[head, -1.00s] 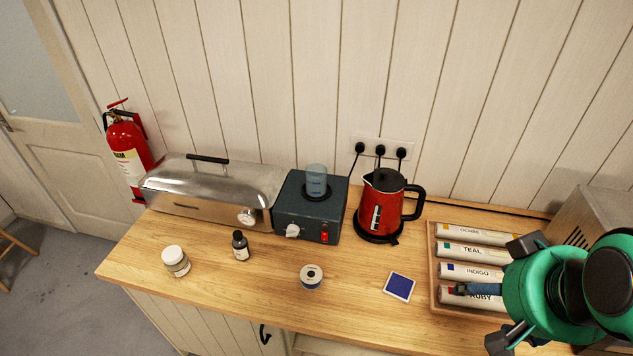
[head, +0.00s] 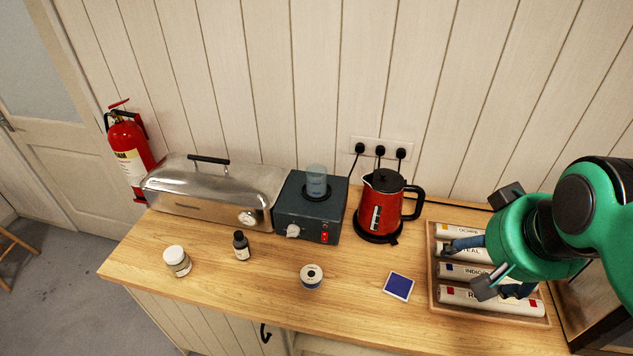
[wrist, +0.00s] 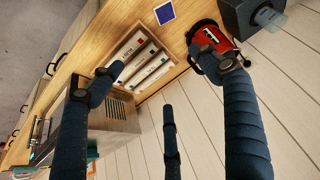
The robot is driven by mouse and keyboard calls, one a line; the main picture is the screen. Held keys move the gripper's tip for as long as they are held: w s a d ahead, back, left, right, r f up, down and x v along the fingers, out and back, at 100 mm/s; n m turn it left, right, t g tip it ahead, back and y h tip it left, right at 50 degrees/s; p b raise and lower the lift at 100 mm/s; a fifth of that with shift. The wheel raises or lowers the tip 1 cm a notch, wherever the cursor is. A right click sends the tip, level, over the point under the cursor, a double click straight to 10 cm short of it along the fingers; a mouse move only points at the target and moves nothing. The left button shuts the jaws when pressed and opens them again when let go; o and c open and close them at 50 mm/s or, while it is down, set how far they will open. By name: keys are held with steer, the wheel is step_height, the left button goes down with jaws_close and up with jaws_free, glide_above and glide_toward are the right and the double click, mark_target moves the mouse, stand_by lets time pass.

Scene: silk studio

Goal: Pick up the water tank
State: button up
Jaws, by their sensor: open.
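The water tank (head: 316,181) is a small translucent blue cylinder standing upright on top of a dark grey box-shaped unit (head: 308,218) at the back of the counter. In the wrist view the tank (wrist: 270,20) shows at the top right, on the dark unit (wrist: 238,14). My gripper (head: 468,265) is at the right, above the tray of labelled rolls, well apart from the tank. Its dark, ribbed fingers are spread wide and hold nothing in the wrist view (wrist: 165,75).
A red kettle (head: 381,208) stands between the tank's unit and my gripper. A wooden tray (head: 432,270) holds several rolls. A steel steamer (head: 215,190) is left of the unit. A jar (head: 177,262), a bottle (head: 241,246), a spool (head: 311,277) and a blue card (head: 398,286) lie in front.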

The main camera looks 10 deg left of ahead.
steer(key=w+a+r+n+p, duration=0.1)
steer(key=w+a+p, duration=0.1)
steer(key=w+a, duration=0.7)
steer(key=w+a+r+p, duration=0.15)
steer(key=w+a, duration=0.35)
steer(key=w, duration=0.7)
steer(key=n+g+y+p, duration=0.1)
steer(key=p, duration=0.4)
glide_toward(317, 166)
steer(key=s+r, duration=0.3)
steer(key=s, duration=0.1)
steer(key=shift+s+d, duration=0.25)
steer(key=shift+d, duration=0.15)
steer(key=shift+x, duration=4.25)
steer(key=shift+f, duration=0.1)
